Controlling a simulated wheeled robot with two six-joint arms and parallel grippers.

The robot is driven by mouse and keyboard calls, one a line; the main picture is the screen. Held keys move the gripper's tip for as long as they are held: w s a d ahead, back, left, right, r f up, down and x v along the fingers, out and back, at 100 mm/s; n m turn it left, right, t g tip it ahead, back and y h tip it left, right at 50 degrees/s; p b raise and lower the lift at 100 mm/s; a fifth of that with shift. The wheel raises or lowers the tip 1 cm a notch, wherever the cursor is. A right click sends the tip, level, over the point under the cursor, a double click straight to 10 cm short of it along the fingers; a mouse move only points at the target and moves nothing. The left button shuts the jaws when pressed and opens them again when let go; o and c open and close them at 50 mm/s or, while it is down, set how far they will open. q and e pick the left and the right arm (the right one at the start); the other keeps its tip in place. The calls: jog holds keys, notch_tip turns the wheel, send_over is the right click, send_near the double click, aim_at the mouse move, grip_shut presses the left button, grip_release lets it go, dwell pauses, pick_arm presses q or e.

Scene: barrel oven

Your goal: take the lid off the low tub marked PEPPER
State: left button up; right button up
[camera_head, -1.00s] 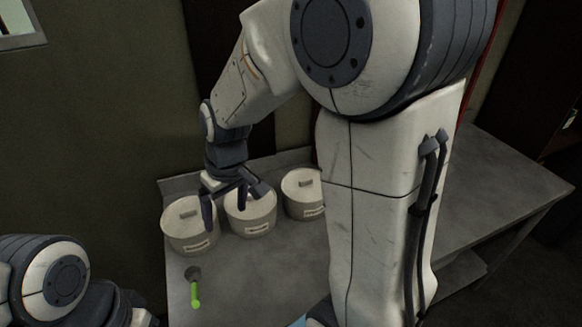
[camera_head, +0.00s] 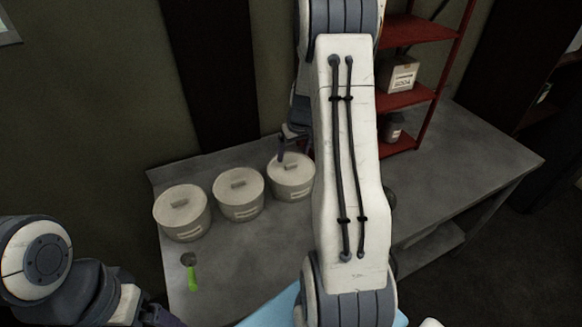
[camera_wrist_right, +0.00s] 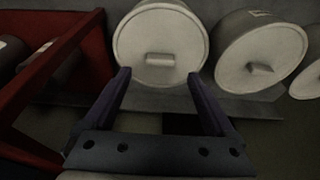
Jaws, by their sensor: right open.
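Three low pale tubs with flat lids and bar handles stand in a row: a left tub (camera_head: 182,214), a middle tub (camera_head: 239,195) and a right tub (camera_head: 291,178). Their labels are too small to read, so I cannot tell which says PEPPER. My right gripper (camera_head: 293,153) is at the back of the right tub, partly hidden by my arm. In the right wrist view my open, empty fingers (camera_wrist_right: 159,76) straddle the near edge of this tub's lid (camera_wrist_right: 160,40); its handle lies between and just beyond the tips. My left gripper (camera_head: 160,312) is at the lower left, mostly cut off.
A grey table (camera_head: 245,250) carries the tubs. A green-handled utensil (camera_head: 191,275) lies in front of the left tub. A red shelf (camera_head: 408,97) with a box (camera_head: 398,74) and a dark jar (camera_head: 393,128) stands right of the tubs. The table front is mostly clear.

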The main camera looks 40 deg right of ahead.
aim_at(291, 163)
jog(key=p+x, duration=0.1)
jog(key=x, duration=0.3)
jog(key=shift+a+f, duration=0.1)
jog(key=shift+f, duration=0.4)
jog(key=c, duration=1.4)
